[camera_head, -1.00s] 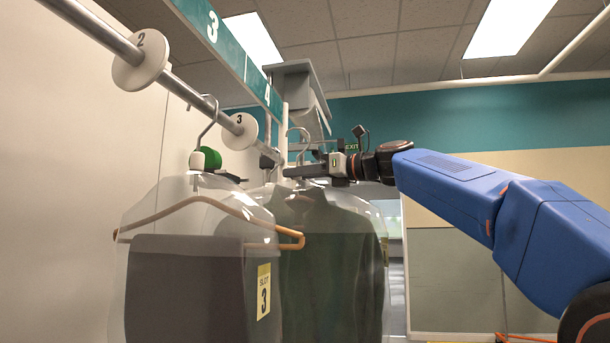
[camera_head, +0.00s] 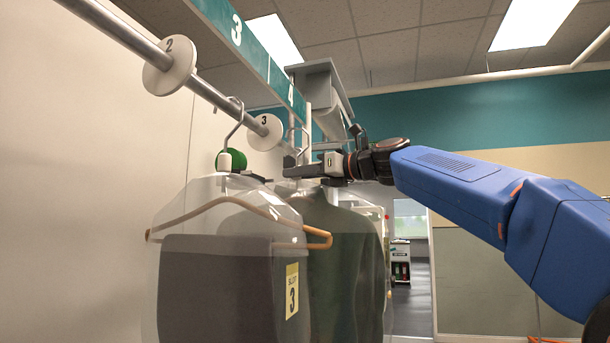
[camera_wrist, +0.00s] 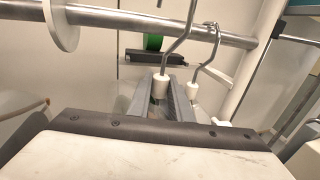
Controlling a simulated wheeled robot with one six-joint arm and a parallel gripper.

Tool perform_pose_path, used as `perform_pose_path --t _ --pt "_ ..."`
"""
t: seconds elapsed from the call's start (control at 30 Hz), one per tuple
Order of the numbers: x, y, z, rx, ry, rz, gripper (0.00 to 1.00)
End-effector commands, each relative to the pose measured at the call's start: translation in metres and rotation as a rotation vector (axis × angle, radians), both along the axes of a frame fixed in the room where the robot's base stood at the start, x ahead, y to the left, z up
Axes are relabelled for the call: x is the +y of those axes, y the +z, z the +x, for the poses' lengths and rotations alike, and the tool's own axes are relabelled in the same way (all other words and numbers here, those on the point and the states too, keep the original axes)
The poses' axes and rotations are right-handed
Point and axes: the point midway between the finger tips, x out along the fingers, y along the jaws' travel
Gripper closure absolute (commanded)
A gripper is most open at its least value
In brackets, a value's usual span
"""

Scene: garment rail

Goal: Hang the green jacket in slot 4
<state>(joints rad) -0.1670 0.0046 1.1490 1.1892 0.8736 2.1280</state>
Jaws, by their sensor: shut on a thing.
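The dark green jacket (camera_head: 345,265) hangs in a clear cover, partly hidden behind the slot 3 garment in the head view. My gripper (camera_head: 300,172) is at its hanger neck, just under the hook. In the wrist view my gripper (camera_wrist: 168,98) is shut on the white collar of a hanger (camera_wrist: 160,86). This hanger's hook crosses in front of the rail (camera_wrist: 130,20); its top is out of frame, so I cannot tell whether it rests on the rail. The slot sign above shows a 4 (camera_head: 290,95).
A dark garment tagged slot 3 (camera_head: 215,285) hangs close beside the jacket. White discs 2 (camera_head: 170,66) and 3 (camera_head: 265,132) sit on the rail. Another hook (camera_wrist: 206,66) stands right of my fingers in the wrist view. Open floor (camera_head: 410,310) lies to the right.

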Motion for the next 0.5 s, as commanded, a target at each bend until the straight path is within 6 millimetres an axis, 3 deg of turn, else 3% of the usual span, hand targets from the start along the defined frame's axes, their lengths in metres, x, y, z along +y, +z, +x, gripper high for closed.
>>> perform_pose_path --t 0.5 --pt "0.034 0.001 0.002 -0.001 0.002 0.002 1.0"
